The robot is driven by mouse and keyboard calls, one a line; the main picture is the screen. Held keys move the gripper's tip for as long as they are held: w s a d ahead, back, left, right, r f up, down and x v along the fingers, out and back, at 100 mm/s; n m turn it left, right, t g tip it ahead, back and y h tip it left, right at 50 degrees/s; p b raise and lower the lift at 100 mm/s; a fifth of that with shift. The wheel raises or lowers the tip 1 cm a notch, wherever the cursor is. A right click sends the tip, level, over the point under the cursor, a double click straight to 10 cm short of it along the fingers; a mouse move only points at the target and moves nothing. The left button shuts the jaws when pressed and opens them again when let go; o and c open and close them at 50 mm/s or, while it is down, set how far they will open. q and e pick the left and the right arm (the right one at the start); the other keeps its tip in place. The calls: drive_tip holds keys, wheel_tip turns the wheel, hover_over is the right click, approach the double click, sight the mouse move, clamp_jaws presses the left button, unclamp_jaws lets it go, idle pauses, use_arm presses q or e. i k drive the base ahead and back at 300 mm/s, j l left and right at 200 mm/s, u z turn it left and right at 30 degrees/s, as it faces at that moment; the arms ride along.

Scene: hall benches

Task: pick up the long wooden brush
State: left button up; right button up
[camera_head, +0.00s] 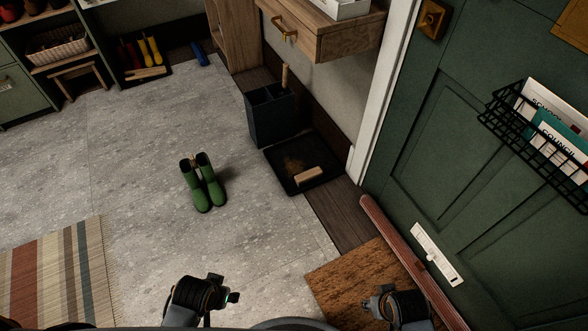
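A short, block-like wooden brush (308,178) lies on the front part of a black tray (284,181) on the floor, near the door. A longer, thin wooden piece (147,73) lies on another dark tray at the far left, in front of small boots; I cannot tell whether it is a brush. A wooden handle (285,76) stands up out of a dark bin (270,115); its lower end is hidden. My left gripper (200,294) and my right gripper (398,304) are at the bottom edge, far from these. Their fingers are not clear.
Green boots (203,184) stand mid-floor. A wooden drawer shelf (330,38) overhangs behind the bin. A green door (450,140), a reddish draught roll (410,262) and a brown doormat (345,287) are at right.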

sight(311, 175)
drive_tip(key=i+j, duration=0.25)
drive_tip(key=i, duration=0.25)
drive_tip(key=i+j+z, duration=0.15)
drive_tip(key=i, duration=0.4)
drive_tip(key=j, duration=0.1)
